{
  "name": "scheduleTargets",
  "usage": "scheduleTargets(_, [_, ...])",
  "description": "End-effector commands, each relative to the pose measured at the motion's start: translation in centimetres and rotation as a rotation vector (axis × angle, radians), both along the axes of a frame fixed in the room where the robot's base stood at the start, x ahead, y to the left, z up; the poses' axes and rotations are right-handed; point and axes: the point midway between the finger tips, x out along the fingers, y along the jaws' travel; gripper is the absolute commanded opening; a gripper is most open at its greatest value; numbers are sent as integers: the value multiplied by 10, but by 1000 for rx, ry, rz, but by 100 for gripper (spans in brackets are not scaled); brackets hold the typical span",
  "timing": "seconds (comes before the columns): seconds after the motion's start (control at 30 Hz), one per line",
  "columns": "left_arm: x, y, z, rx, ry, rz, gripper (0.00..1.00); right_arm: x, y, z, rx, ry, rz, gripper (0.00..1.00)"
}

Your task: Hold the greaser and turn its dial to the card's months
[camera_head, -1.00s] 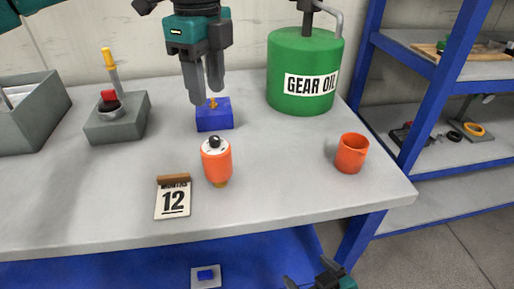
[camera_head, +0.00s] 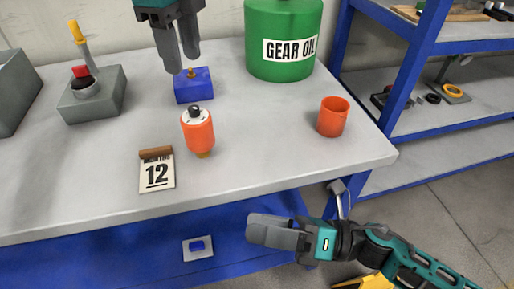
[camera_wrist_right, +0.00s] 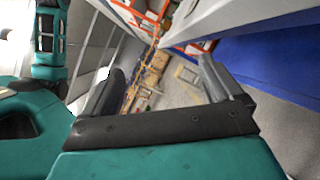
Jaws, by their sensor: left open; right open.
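The orange greaser (camera_head: 199,132) stands on the grey bench, with a white dial face and black knob (camera_head: 195,112) on top. The card (camera_head: 157,172) lies left of it and reads 12, with a word above it that looks like MONTHS. My left gripper (camera_head: 180,62) is open and empty, pointing down above the blue block (camera_head: 194,86) behind the greaser. My right gripper (camera_head: 270,232) is in front of the bench, below its front edge, apart from the greaser. In the right wrist view its two fingers (camera_wrist_right: 165,90) are spread with nothing between them.
A green gear oil can (camera_head: 283,40) stands at the back. An orange cup (camera_head: 333,117) is near the bench's right end. A grey box with a red button and yellow-handled lever (camera_head: 92,94) stands left. Blue shelving (camera_head: 430,90) is on the right.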

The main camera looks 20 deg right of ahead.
Motion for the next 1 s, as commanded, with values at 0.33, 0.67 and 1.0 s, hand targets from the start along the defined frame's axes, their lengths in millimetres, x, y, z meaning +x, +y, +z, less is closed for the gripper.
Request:
scheduleTargets(0.33, [0, 0, 0, 0, 0, 0, 43, 95, -4, 42, -414, -639, -96, 93])
scheduleTargets(0.67, [0, 0, 0, 0, 0, 0, 43, 135, -19, 41, -551, -749, -279, 93])
scheduleTargets(1.0, [0, 0, 0, 0, 0, 0, 43, 167, 23, 43, -549, -752, -281, 93])
